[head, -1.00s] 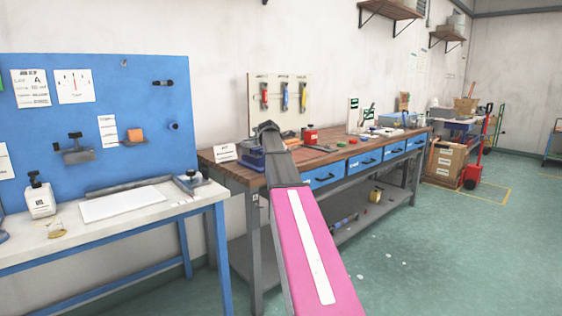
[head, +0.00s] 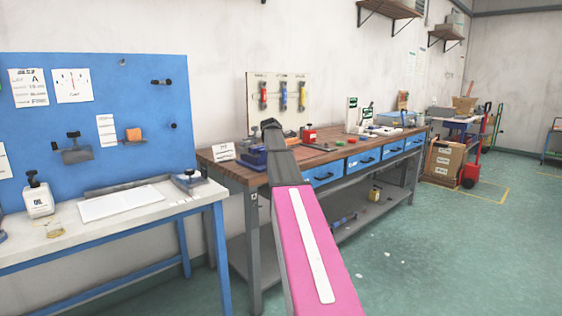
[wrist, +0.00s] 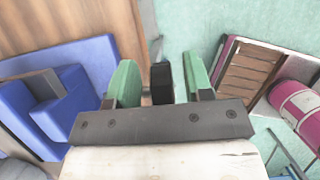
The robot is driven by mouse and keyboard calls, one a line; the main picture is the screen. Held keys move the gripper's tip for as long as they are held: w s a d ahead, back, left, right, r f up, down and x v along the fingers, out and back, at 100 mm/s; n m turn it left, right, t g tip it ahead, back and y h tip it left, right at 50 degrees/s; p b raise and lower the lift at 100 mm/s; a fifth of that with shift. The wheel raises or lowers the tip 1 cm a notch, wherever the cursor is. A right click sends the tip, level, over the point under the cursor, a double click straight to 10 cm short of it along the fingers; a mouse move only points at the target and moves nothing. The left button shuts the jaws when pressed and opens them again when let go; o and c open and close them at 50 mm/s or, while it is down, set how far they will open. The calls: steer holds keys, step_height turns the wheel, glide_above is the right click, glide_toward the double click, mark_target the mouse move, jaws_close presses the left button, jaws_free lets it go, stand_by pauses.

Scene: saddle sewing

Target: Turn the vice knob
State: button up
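The blue vice (head: 252,157) sits at the near left end of the wooden workbench. In the wrist view its blue body (wrist: 65,100) with a grey jaw part fills the left side. My gripper (wrist: 160,80) has two green-padded fingers spread apart. A small black block (wrist: 161,84) with a thin stem above it shows between the fingers, with a gap on each side; it looks like the vice knob, but its join to the vice is hidden. In the head view my pink arm reaches to the bench edge beside the vice, and its grey end hides the fingers.
The workbench (head: 312,160) carries a white sign card (head: 224,152), a red item (head: 309,134) and several small tools. A white-topped table (head: 125,206) with a blue pegboard (head: 100,110) stands at left. Green floor (head: 430,250) is open at right.

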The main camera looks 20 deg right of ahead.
steer(key=shift+r, duration=0.1)
steer(key=v, duration=1)
steer(key=shift+a+r, duration=0.15)
steer(key=shift+r, duration=0.2)
